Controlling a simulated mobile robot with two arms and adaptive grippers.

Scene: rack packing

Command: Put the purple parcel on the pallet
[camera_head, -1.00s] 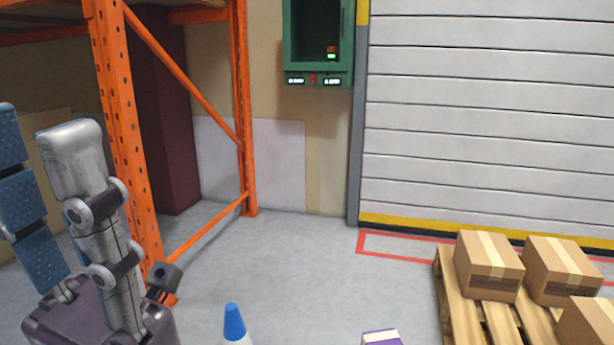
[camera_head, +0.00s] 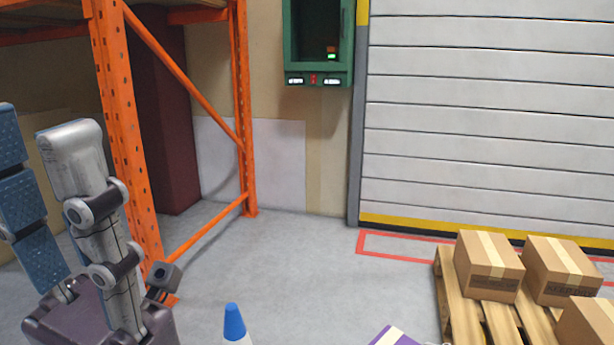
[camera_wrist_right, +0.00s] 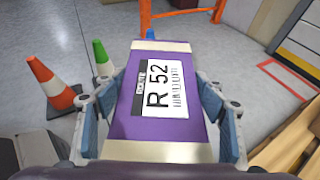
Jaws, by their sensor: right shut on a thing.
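The purple parcel (camera_wrist_right: 124,115), with cream bands and a white label reading "R 52", fills the middle of the right wrist view. My right gripper (camera_wrist_right: 160,98) is shut on it, with blue pads on both sides. The wooden pallet (camera_head: 447,300) is at the lower right, right of the parcel, and holds several cardboard boxes (camera_head: 489,266). My left gripper (camera_head: 30,140) is raised at the left, open and empty.
An orange rack (camera_head: 125,130) stands at the left. A blue-tipped cone (camera_head: 234,322) stands at the bottom middle. The right wrist view shows an orange cone (camera_wrist_right: 52,87) and a green cone (camera_wrist_right: 102,58).

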